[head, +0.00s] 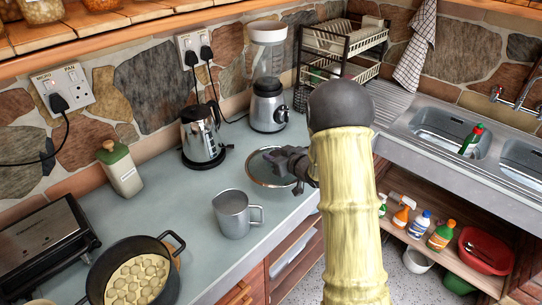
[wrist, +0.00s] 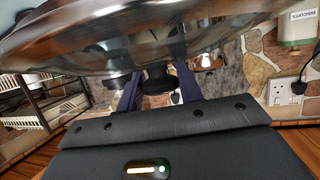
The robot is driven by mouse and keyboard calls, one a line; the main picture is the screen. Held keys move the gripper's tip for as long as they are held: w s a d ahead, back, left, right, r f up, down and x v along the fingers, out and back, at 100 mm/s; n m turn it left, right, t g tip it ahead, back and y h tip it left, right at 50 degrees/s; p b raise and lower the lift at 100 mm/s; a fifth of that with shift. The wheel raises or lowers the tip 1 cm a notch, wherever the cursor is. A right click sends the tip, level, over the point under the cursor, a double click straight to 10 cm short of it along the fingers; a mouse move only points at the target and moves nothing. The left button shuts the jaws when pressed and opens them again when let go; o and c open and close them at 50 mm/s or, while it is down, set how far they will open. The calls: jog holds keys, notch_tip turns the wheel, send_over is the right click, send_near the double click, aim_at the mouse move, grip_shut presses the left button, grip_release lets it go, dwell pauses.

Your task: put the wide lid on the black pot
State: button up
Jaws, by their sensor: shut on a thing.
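The wide lid (head: 262,178) is round, with clear glass and a metal rim. In the head view it is over the counter's front part, left of my arm. My gripper (head: 290,160) is shut on its knob at the centre. In the wrist view the lid (wrist: 150,35) fills the top, with my gripper's fingers (wrist: 155,85) at its knob. I cannot tell whether the lid touches the counter. The black pot (head: 140,246) is at the bottom left of the head view, uncovered, with pale round pieces inside. Its lower edge is cut off.
A metal jug (head: 234,215) stands between lid and pot. A kettle (head: 200,137) and a blender (head: 268,105) stand behind the lid. A cream canister (head: 122,173) and a dark grill (head: 42,248) are at left. The counter between canister and jug is clear.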

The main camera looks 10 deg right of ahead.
jog(key=s+a+r+n+p, duration=0.1)
jog(key=a+p, duration=0.1)
jog(key=s+a+r+n+g+y+p, duration=0.1)
jog(key=r+p, duration=0.1)
jog(key=s+a+r+g+y+p, duration=0.1)
jog(key=a+p, duration=0.1)
jog(key=shift+s+a+r+n, duration=0.2)
jog(key=shift+a+n, duration=0.15)
jog(key=shift+n, duration=0.05)
jog(key=s+a+r+n+g+y+p, duration=0.3)
jog(key=s+a+n+g+y+p, duration=0.1)
jog(key=s+a+p, duration=0.3)
jog(key=shift+s+a+r+n+g, duration=0.3)
jog(key=shift+s+a+n, duration=0.3)
jog(key=shift+a, duration=0.4)
jog(key=shift+s, duration=0.1)
